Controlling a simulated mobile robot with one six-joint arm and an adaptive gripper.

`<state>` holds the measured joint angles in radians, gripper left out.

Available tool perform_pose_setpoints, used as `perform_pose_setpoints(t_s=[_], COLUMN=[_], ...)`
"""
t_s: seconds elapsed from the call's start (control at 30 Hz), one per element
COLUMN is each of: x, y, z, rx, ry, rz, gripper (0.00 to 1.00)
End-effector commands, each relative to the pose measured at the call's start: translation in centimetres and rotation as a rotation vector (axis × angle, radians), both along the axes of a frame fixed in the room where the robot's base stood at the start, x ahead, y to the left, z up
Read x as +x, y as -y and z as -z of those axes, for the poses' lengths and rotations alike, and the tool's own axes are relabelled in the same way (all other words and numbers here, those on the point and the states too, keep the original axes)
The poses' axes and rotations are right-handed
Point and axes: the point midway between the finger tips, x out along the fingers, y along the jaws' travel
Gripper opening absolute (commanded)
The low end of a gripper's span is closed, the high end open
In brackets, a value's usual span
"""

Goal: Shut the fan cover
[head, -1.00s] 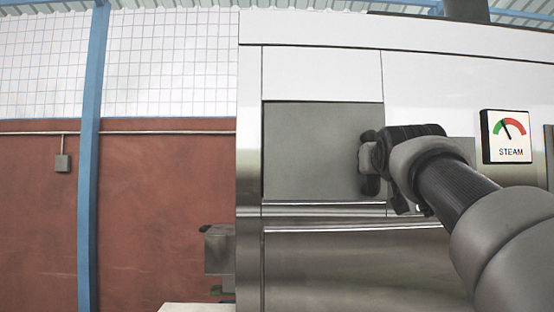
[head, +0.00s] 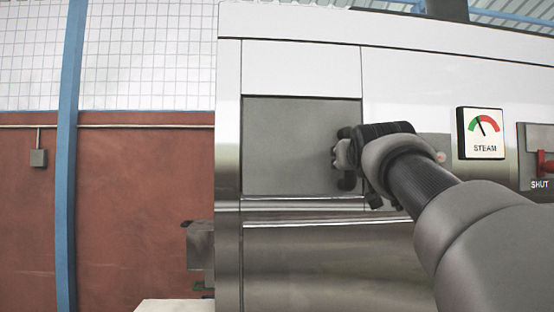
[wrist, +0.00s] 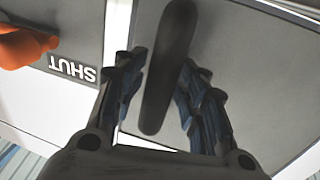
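A flat grey square panel (head: 290,145), which I take to be the fan cover, sits in the white machine front in the head view. It looks flush with the face around it. My gripper (head: 345,158) is at its right edge and hides that part. In the wrist view the grey panel (wrist: 260,85) carries a long dark bar handle (wrist: 165,70). My gripper (wrist: 160,95) has one finger on each side of the handle.
A steam gauge (head: 481,133) is right of the panel. Beyond it is a red lever (head: 546,163) with a SHUT label; it also shows as an orange lever in the wrist view (wrist: 25,47). A blue post (head: 70,150) and red wall stand at the left.

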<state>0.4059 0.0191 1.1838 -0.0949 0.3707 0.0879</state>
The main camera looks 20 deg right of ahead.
Motion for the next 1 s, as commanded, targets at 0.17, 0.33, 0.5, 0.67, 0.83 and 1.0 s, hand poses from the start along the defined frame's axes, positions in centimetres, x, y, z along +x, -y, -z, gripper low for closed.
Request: perform_pose_setpoints(t_s=[0.17,0.33,0.5,0.67,0.83,1.0], x=[0.0,-0.1,-1.3,-4.1,-7.5,-9.8], y=[0.0,-0.1,-0.6,-2.0,-3.6,-4.6], z=[-0.1,-0.1,-0.2,-0.2,-0.2,-0.1], rx=[0.0,-0.001,0.0,0.0,-0.002,0.0], ry=[0.001,0.002,0.003,0.004,0.004,0.002], rz=[0.0,0.0,-0.001,-0.001,-0.001,-0.001], gripper=[0.43,0.43,0.43,0.43,0.43,0.43])
